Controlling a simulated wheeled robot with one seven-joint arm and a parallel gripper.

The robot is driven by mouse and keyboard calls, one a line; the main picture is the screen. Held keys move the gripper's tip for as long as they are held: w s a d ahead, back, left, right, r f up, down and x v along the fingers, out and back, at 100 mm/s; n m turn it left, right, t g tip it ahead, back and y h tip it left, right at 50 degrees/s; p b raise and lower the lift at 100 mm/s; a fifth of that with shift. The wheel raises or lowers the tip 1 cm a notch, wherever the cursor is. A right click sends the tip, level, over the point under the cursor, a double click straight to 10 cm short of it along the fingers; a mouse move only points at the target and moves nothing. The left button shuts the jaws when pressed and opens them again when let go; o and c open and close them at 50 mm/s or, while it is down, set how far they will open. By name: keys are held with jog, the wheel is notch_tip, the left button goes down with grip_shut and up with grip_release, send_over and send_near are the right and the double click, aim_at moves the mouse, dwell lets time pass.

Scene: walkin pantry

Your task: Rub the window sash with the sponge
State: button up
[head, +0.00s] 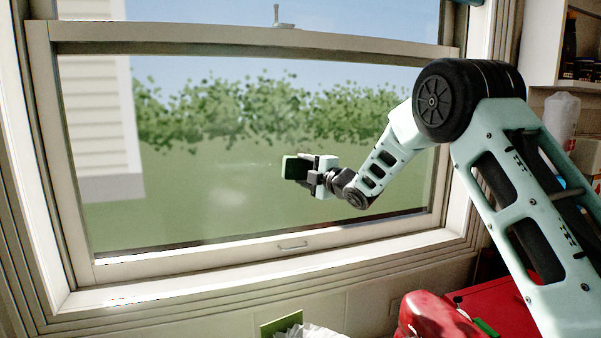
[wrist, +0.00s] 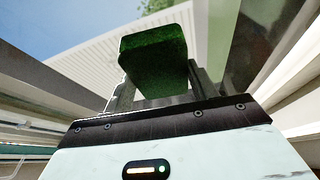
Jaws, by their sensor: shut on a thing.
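The window sash (head: 290,246) is a pale frame around a glass pane, with a small handle on its bottom rail. My arm reaches in from the right, in front of the lower pane. My gripper (head: 298,168) is shut on the green sponge (head: 288,167), held in front of the middle of the glass. The sponge also shows in the wrist view (wrist: 155,62), dark green and block-shaped, between the two fingers of my gripper (wrist: 152,95). I cannot tell whether the sponge touches the glass.
The window sill (head: 240,280) runs below the sash. A red object (head: 432,315) stands at the lower right, with a green card (head: 280,325) and crumpled white material (head: 308,331) at the bottom. Shelves with jars (head: 578,68) are at the upper right.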

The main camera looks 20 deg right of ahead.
jog(key=d+b, duration=0.1)
jog(key=d, duration=0.5)
jog(key=shift+d, duration=0.4)
